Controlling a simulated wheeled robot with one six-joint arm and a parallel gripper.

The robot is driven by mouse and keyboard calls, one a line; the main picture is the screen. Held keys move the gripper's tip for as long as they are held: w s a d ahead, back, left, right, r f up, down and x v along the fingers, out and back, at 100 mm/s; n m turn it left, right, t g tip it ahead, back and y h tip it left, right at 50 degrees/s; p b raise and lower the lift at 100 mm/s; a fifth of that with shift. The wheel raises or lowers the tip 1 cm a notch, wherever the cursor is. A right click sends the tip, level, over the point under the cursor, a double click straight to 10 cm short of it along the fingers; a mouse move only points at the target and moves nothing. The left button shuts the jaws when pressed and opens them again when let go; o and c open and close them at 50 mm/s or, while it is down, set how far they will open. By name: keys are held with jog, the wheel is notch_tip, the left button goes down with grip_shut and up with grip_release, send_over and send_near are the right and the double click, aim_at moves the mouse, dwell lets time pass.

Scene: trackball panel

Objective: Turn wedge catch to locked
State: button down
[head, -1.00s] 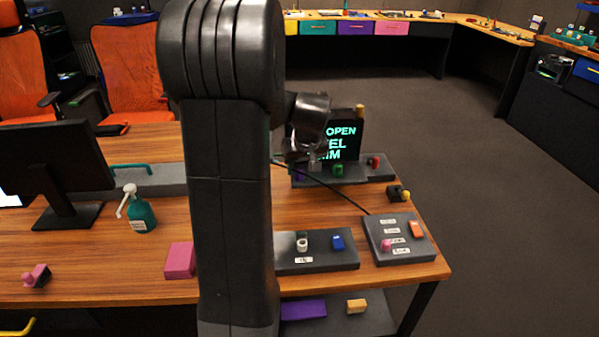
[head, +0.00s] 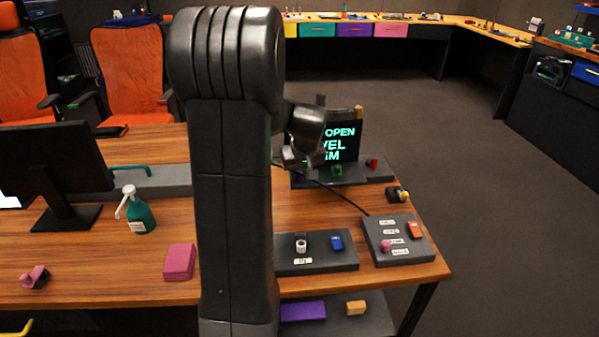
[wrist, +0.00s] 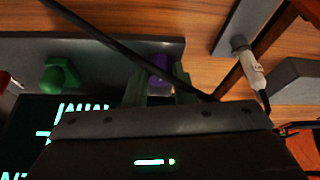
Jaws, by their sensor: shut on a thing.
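A small purple catch (wrist: 160,68) stands on the grey panel near the screen, between the two fingers of my gripper (wrist: 161,88). My gripper is shut on it, and a dark cable crosses in front of part of it. In the head view the purple catch (head: 298,175) is a small patch at the panel's left end, under my gripper (head: 300,158). My wrist and the cable partly hide it, so I cannot tell its exact angle. No markings for its positions can be read.
A green knob (head: 337,171) and a red control (head: 373,163) share that back panel. The lit screen (head: 341,140) stands behind, partly covered by my wrist. A white-tipped plug or cable (wrist: 249,65) lies nearby. Nearer panels carry a blue switch (head: 337,243) and an orange one (head: 415,230).

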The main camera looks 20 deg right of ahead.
jog(key=shift+a+m+h, duration=0.15)
jog(key=shift+m+h, duration=0.25)
jog(key=shift+m, duration=0.8)
jog(key=m, duration=0.1)
jog(key=m+h, duration=0.1)
jog(key=m, duration=0.1)
jog(key=shift+a+f+m+g+b, duration=0.1)
jog(key=shift+f+m+g+b, duration=0.05)
jog(key=shift+m+g+b, duration=0.2)
jog(key=m+b, duration=0.1)
jog(key=m, duration=0.1)
jog(key=m+g+h+b, duration=0.1)
jog(key=m, duration=0.1)
jog(key=shift+w+h, duration=0.2)
jog(key=shift+h, duration=0.1)
jog(key=shift+m+g+b, duration=0.65)
jog(key=shift+m+b, duration=0.2)
jog(key=shift+m, duration=0.7)
jog(key=shift+a, duration=0.1)
jog(key=c, duration=1.2)
grip_release()
jog(key=shift+h, duration=0.3)
jog(key=shift+r, duration=0.25)
